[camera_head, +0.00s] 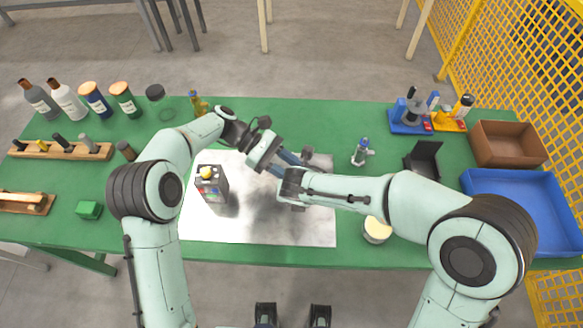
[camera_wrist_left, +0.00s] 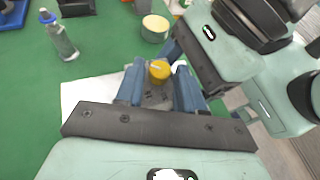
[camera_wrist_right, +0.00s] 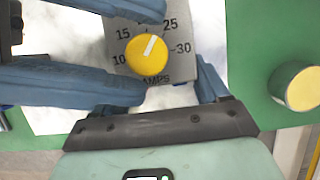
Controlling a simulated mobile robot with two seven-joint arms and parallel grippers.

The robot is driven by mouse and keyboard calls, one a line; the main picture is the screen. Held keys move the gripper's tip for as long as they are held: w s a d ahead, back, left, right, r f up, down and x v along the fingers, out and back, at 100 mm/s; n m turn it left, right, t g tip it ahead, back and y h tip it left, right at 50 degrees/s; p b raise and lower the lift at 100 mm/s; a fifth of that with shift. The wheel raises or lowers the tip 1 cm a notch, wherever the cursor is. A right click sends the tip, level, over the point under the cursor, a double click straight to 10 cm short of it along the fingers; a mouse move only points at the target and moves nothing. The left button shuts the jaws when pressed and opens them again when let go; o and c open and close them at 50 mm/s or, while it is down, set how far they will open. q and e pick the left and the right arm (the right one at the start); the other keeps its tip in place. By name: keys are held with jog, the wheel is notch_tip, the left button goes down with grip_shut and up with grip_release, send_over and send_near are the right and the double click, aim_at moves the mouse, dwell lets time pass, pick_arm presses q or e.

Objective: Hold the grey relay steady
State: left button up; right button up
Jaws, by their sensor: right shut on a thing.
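The grey relay (camera_wrist_right: 182,68) has a yellow knob and an AMPS dial, seen in the right wrist view. It also shows between blue fingers in the left wrist view (camera_wrist_left: 157,95). In the head view the grippers largely hide it over the pale mat (camera_head: 245,225). My right gripper (camera_head: 292,186) is shut on the relay. My left gripper (camera_head: 286,158) reaches in from the left, its fingers open on either side of the relay. Whether they touch it is hard to tell.
A grey box (camera_head: 213,190) with a yellow top stands on the mat to the left. A cream-topped tin (camera_head: 377,230) stands close to my right arm. A small bottle (camera_head: 362,152) stands behind. Blue (camera_head: 520,195) and brown bins are at the right, several bottles at the left.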

pick_arm(q)
jog(key=shift+d, duration=0.1)
grip_shut()
jog(key=shift+w+m+g+y, duration=0.1)
jog(key=shift+m+g+y, duration=0.2)
jog(key=shift+m+g, duration=0.55)
grip_release()
jog(key=v, duration=0.7)
jog(key=shift+w+r, duration=0.1)
jog(key=shift+r, duration=0.05)
